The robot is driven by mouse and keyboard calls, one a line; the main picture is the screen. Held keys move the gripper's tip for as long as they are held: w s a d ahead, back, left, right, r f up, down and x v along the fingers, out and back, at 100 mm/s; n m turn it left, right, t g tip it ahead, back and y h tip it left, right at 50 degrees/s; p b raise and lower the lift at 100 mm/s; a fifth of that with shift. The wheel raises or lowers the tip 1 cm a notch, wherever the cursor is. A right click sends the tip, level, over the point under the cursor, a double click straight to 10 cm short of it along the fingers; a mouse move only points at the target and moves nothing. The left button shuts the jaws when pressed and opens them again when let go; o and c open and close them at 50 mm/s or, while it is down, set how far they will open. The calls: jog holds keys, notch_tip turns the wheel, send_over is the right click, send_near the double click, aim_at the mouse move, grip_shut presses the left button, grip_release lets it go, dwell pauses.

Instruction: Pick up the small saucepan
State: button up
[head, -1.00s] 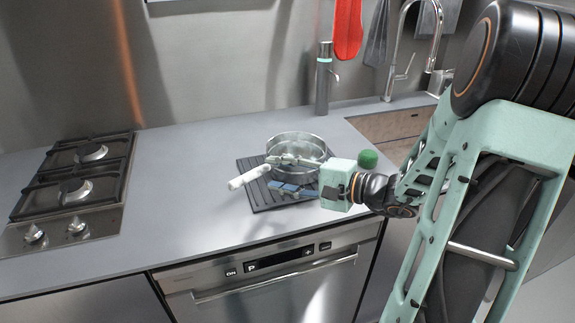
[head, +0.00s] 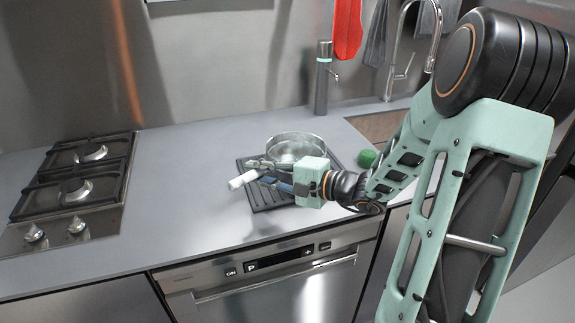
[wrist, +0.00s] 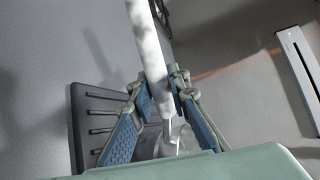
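The small saucepan (head: 298,147) is a shiny metal pan with a pale handle (head: 243,179) pointing to the front left. It stands upright on a dark ribbed mat. My gripper (head: 257,173) reaches over the mat from the right, at the handle near the pan. In the wrist view, the blue-padded fingertips (wrist: 161,97) close in on both sides of the pale handle (wrist: 148,50) and appear to touch it. Part of the pan shows below, between the fingers. In the head view my fingers hide part of the handle and the pan's front.
The ribbed mat (head: 268,203) lies on a grey counter (head: 185,190). A green round object (head: 367,158) sits right of the pan, close to my arm. The counter between hob and mat is clear.

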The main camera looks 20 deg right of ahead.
grip_shut()
jog(key=shift+r, duration=0.15)
